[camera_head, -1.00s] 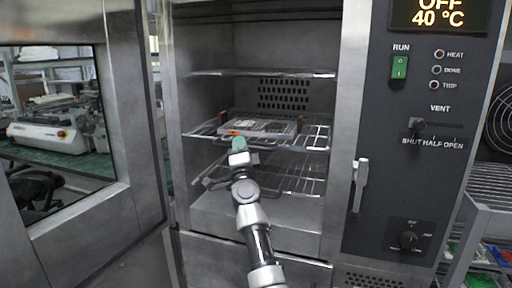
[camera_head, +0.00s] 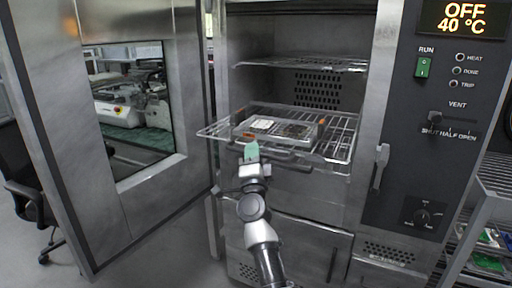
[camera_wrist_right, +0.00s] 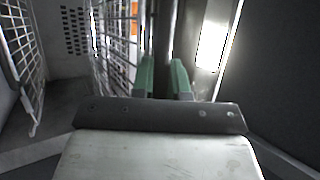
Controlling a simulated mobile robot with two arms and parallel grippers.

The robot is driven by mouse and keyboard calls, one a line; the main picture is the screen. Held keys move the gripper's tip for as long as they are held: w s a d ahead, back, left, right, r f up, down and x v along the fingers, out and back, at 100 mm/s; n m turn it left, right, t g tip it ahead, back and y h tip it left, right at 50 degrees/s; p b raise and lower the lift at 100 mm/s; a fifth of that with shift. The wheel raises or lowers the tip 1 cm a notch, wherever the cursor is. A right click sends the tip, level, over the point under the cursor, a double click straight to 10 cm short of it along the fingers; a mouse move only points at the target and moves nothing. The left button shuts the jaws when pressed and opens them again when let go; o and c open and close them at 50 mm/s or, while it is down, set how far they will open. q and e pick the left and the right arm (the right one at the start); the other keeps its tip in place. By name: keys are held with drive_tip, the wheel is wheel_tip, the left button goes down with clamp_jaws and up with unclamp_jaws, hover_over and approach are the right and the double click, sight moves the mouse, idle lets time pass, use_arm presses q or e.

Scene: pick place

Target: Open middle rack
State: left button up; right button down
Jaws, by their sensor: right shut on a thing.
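The middle wire rack (camera_head: 338,142) sticks out past the front of the open oven chamber. It carries a flat tray (camera_head: 318,128) with a white piece and a dark piece on it. My right gripper (camera_head: 251,152) is shut on the rack's front edge. In the right wrist view the green fingertips (camera_wrist_right: 161,78) stand close together, with the wire grid (camera_wrist_right: 115,45) beyond them; the exact contact is hard to see. My left gripper is not in view.
The oven door (camera_head: 125,140) stands wide open at the left. An upper rack (camera_head: 310,64) sits inside the chamber. The control panel (camera_head: 440,130) with a latch handle (camera_head: 380,165) is at the right. A chair (camera_head: 30,195) stands at far left.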

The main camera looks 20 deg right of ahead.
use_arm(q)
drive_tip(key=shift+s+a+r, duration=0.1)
use_arm(e)
drive_tip(key=shift+s+a, duration=0.15)
drive_tip(key=shift+a, duration=0.05)
drive_tip(key=c, duration=1.1)
unclamp_jaws()
drive_tip(key=shift+c, duration=0.2)
